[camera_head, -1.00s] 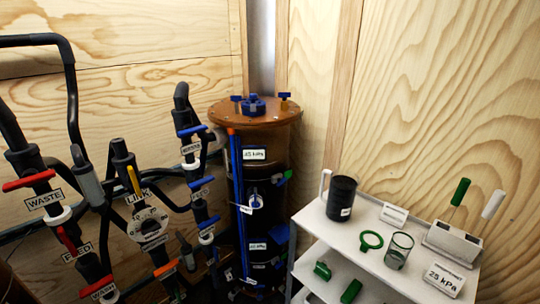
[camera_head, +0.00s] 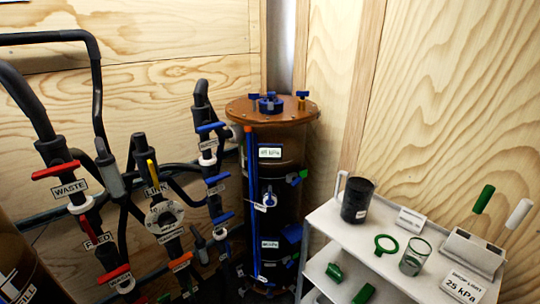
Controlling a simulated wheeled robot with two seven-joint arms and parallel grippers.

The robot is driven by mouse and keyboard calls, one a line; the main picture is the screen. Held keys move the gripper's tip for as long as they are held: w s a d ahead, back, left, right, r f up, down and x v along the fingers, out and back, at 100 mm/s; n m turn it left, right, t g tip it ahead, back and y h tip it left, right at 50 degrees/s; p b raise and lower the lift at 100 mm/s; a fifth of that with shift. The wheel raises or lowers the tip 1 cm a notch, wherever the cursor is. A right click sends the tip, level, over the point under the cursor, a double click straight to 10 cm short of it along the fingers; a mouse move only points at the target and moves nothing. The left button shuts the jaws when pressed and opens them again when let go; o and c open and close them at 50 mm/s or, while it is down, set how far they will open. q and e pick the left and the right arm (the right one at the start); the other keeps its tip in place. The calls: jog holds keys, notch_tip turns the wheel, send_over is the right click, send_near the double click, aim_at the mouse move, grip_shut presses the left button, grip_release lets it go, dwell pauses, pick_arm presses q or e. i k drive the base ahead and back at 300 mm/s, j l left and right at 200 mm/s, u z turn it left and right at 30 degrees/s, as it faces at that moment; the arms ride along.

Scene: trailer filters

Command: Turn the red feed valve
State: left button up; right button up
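The red feed valve handle (camera_head: 88,229) is at the lower left of the head view. It lies slanted, roughly along its black pipe, beside a white FEED label (camera_head: 98,241). Above it, the red waste valve handle (camera_head: 56,170) lies across its pipe over a WASTE label (camera_head: 69,189). Another red handle (camera_head: 113,274) lies across the pipe below the feed valve; its label is too small to read. Neither of my grippers is in view.
A LINK valve with a yellow handle (camera_head: 152,170) and several blue-handled valves stand right of the feed pipe. A dark filter column (camera_head: 272,185) stands at the centre. A white cart (camera_head: 350,235) with tools and cups is at the right. A brown tank (camera_head: 25,265) fills the lower left corner.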

aim_at(89, 226)
jog(key=u, duration=1.4)
